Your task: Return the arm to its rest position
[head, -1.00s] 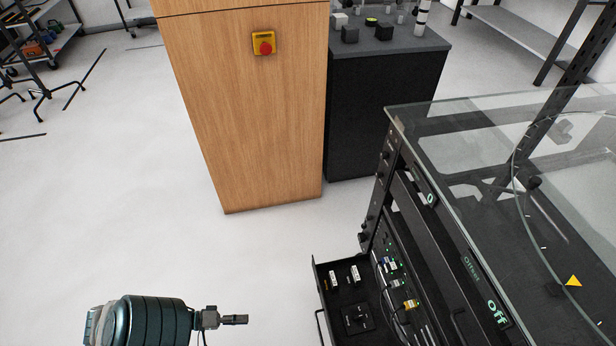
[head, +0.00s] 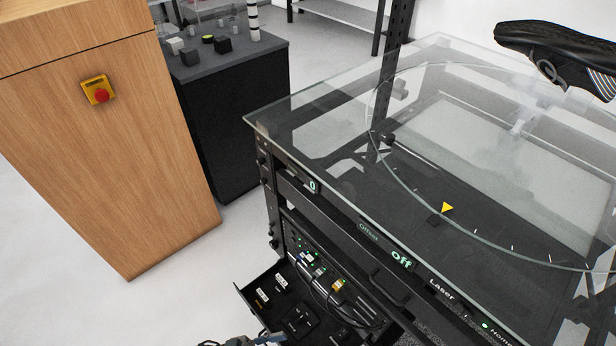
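My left gripper (head: 266,340) shows only as a small part at the bottom edge of the head view, in front of the open drawer. Most of it and of its arm is cut off, so I cannot tell how its fingers stand. My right gripper is not in view. The black rack (head: 287,187) stands on the right, with lit displays reading "0" and "off". Its open drawer (head: 262,318) holds black and white connectors.
The rack's glass top (head: 300,115) carries a turntable ring with a yellow triangle marker (head: 446,207). A black shoe (head: 560,55) is at the upper right. A wooden cabinet (head: 120,150) with a red button (head: 101,95) stands left. Floor is clear at lower left.

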